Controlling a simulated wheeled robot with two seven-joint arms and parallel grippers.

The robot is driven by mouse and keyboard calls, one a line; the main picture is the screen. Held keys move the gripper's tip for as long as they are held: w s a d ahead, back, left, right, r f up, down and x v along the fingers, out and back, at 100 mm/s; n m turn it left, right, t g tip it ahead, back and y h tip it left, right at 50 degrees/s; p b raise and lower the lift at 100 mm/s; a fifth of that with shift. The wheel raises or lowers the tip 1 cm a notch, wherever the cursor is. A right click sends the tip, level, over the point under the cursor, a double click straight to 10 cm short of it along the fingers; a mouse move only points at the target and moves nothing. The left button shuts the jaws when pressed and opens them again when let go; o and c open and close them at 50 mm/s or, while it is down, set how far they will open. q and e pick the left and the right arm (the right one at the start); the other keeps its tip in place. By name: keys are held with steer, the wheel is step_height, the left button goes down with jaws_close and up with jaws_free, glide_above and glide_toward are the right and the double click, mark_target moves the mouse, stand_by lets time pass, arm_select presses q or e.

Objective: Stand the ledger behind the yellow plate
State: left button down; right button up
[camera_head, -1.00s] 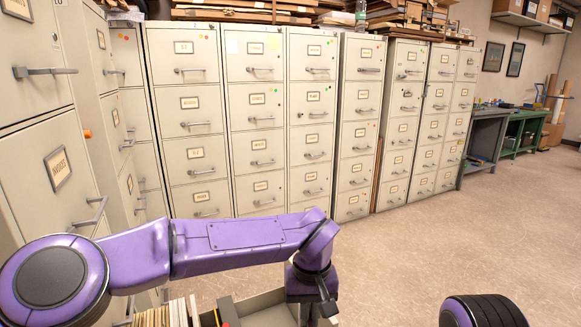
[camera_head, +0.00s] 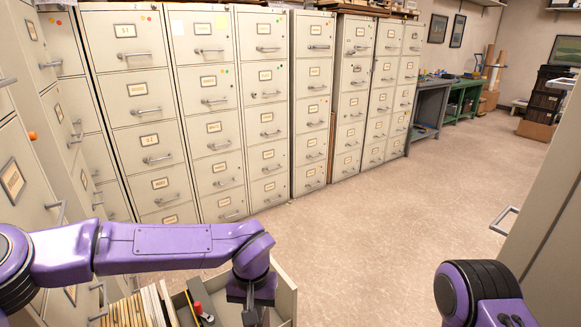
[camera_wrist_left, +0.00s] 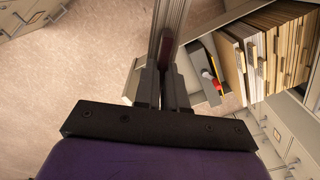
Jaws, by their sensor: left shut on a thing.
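My left gripper (camera_head: 250,290) is over the front part of an open file drawer (camera_head: 287,290). In the left wrist view its fingers (camera_wrist_left: 165,88) are shut on a tall thin grey thing with a dark red part (camera_wrist_left: 166,48), seen nearly edge-on; I take it to be the ledger. Its lower end is hidden in the head view. A thin yellow edge, likely the yellow plate (camera_wrist_left: 215,63), stands in the drawer in front of the row of folders (camera_wrist_left: 272,45). My right arm shows at the lower right, but its gripper is out of view.
Filing cabinets (camera_head: 215,110) line the back and left. Another cabinet (camera_head: 545,220) stands close on the right. The floor (camera_head: 390,220) between is clear.

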arm_select(q)
steer(key=shift+a+r, duration=0.2)
steer(key=shift+a, duration=0.25)
steer(key=a+r+n+p, duration=0.1)
steer(key=a+r+p, duration=0.3)
steer(key=a, duration=0.6)
steer(key=shift+w+a+r, duration=0.2)
steer(key=shift+w+r, duration=0.05)
steer(key=shift+r, duration=0.25)
steer(key=shift+d, duration=0.1)
